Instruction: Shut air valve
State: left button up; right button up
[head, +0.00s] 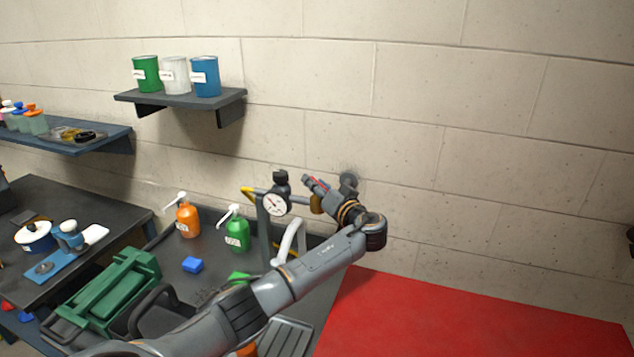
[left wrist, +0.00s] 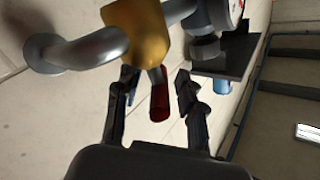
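The air valve has a brass body (left wrist: 140,35) on a grey pipe and a red lever handle (left wrist: 159,100). In the head view the brass body (head: 316,204) sits beside the round pressure gauge (head: 275,204), near the wall. My left gripper (left wrist: 156,79) is open, with one finger on each side of the red handle; a gap shows on both sides, and I see no clear contact. In the head view my left gripper (head: 322,190) is at the valve and partly hides it. My right gripper is not in view.
A red surface (head: 450,318) at right is bare. A shelf (head: 180,97) holds three cans.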

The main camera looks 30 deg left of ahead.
pick_arm(q)
jog(key=shift+w, duration=0.1)
grip_shut()
jog(key=shift+f, duration=0.1)
jog(key=shift+f+m+t+h+b, duration=0.1)
jog(key=shift+m+t+h+b, duration=1.1)
jog(key=shift+t, duration=0.6)
jog(key=m+t+h+b, duration=0.1)
jog(key=m+t+h, duration=0.1)
jog(key=shift+m+t+h, duration=0.4)
jog(key=m+t+h, duration=0.2)
jog(key=h, duration=0.1)
jog(key=shift+r, duration=0.3)
jog(key=shift+r+m+t+h+p, duration=0.1)
jog(key=shift+m+t+h+p, duration=0.4)
jog(key=shift+m+h, duration=1)
jog(key=shift+h, duration=0.5)
